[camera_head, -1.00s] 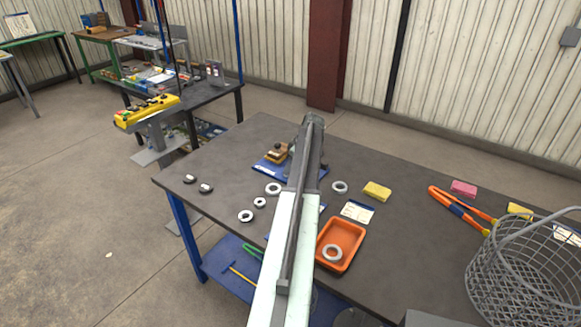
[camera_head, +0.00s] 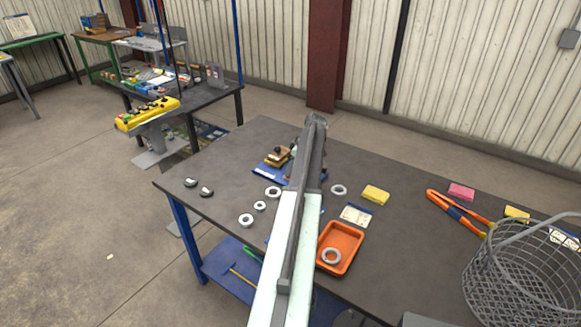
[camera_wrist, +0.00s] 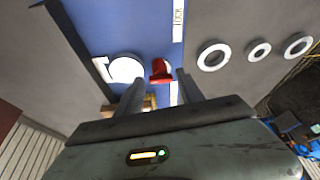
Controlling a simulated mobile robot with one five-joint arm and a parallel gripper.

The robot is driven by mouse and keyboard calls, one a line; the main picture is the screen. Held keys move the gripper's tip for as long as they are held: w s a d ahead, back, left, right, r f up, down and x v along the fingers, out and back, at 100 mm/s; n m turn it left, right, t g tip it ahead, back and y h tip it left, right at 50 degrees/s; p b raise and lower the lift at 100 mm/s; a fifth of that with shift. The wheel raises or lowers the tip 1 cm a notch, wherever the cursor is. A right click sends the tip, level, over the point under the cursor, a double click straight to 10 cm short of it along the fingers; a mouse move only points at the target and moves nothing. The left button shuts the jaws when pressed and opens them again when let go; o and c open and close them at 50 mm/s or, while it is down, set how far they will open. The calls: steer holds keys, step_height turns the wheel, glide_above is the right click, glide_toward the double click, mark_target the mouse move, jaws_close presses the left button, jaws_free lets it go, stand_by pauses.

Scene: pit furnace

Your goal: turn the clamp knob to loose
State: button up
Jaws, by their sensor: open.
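In the wrist view a red knob (camera_wrist: 161,71), which looks like the clamp knob, stands over a blue plate (camera_wrist: 145,30). A white disc (camera_wrist: 126,69) sits just left of it. My gripper (camera_wrist: 160,78) is open, with one finger on each side of the knob's near end. I cannot tell whether the fingers touch it. A white label strip (camera_wrist: 178,20) with dark lettering lies on the plate. In the head view my arm hides the knob and gripper; part of the blue plate (camera_head: 266,174) and a brown block (camera_head: 278,156) show left of the arm.
Pale rings (camera_head: 246,220) lie left of the arm. An orange tray (camera_head: 352,238) holding a ring, a yellow block (camera_head: 375,195), orange-handled tongs (camera_head: 455,212) and a wire basket (camera_head: 515,275) are on the right.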

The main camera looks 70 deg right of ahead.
steer(key=p+v, duration=0.3)
steer(key=v, duration=0.2)
steer(key=shift+r+p, duration=0.2)
steer(key=shift+p, duration=0.1)
